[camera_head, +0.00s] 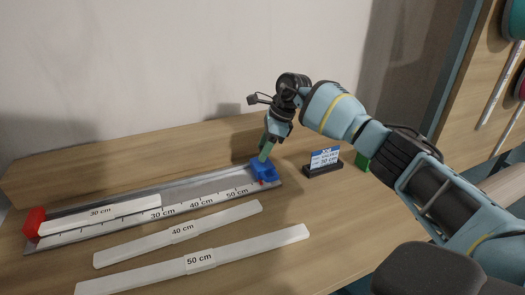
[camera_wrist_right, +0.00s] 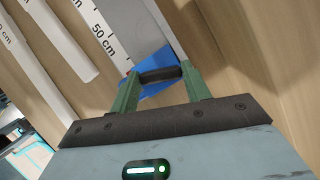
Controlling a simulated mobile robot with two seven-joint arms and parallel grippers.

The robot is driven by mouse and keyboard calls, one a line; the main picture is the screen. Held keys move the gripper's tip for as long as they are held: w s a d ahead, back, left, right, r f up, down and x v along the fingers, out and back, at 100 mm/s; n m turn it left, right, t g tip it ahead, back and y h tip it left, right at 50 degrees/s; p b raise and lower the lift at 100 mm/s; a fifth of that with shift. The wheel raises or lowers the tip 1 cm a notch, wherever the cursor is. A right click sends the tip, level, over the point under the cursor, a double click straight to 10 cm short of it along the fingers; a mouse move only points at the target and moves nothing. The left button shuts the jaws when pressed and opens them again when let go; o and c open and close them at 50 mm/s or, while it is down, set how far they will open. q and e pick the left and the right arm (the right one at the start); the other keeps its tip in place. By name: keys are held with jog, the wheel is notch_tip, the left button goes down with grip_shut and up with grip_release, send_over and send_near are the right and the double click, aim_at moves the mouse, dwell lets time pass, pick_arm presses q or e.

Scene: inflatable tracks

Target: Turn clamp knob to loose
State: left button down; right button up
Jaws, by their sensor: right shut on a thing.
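The blue clamp (camera_head: 262,172) sits at the right end of the ruler track (camera_head: 205,192), near the 50 cm mark. It also shows in the right wrist view (camera_wrist_right: 152,58), partly covered by its dark knob (camera_wrist_right: 160,75). My right gripper (camera_head: 265,153) reaches down onto the clamp from above. In the right wrist view its two green fingers (camera_wrist_right: 159,82) are shut on the dark knob, one on each end. In the head view the fingers hide the knob, so its turn position cannot be told there. My left gripper is not in view.
A red end stop (camera_head: 34,224) is at the track's left end, beside a 30 cm strip (camera_head: 100,214). The 40 cm (camera_head: 180,233) and 50 cm (camera_head: 200,260) strips lie in front. A small sign (camera_head: 324,162) and a green block (camera_head: 362,161) stand right of the clamp.

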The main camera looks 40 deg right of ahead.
jog(key=shift+n, duration=0.4)
jog(key=shift+g+b, duration=0.3)
jog(key=o, duration=1)
jog(key=shift+d+r, duration=0.1)
jog(key=v, duration=0.7)
jog(key=shift+r, duration=0.3)
